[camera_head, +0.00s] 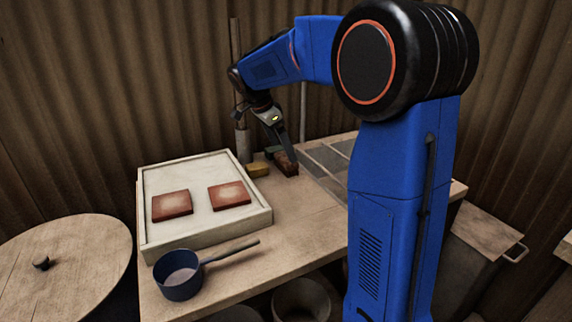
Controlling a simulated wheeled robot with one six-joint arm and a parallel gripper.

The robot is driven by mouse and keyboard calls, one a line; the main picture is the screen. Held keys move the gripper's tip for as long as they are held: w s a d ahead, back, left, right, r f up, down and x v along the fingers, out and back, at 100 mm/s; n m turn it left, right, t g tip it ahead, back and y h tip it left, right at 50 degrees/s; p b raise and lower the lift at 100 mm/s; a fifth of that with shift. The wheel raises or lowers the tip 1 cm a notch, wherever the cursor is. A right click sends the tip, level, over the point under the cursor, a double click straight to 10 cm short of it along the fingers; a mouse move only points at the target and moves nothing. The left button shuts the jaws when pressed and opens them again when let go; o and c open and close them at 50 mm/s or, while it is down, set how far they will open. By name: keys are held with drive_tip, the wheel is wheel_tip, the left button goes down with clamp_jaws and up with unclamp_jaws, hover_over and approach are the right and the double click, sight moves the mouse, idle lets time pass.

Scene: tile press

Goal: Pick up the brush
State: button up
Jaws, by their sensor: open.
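The brush looks to be the dark brown, block-like thing (287,166) on the table near its back edge. My gripper (281,152) comes down from above, with its fingers pointing down at the brush. The fingers overlap the upper part of the brush in this view. The jaws are open; I cannot tell whether they touch the brush or stand around it.
A yellowish block (258,170) lies just left of the brush. A pale tray (150,227) with two reddish tiles stands left on the table (300,215). A blue long-handled pan (179,286) is in front. A gridded panel (325,160) lies to the right.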

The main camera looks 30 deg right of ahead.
sight(286, 157)
drive_tip(key=shift+x, duration=2.8)
drive_tip(key=shift+a, duration=0.2)
drive_tip(key=c, duration=0.9)
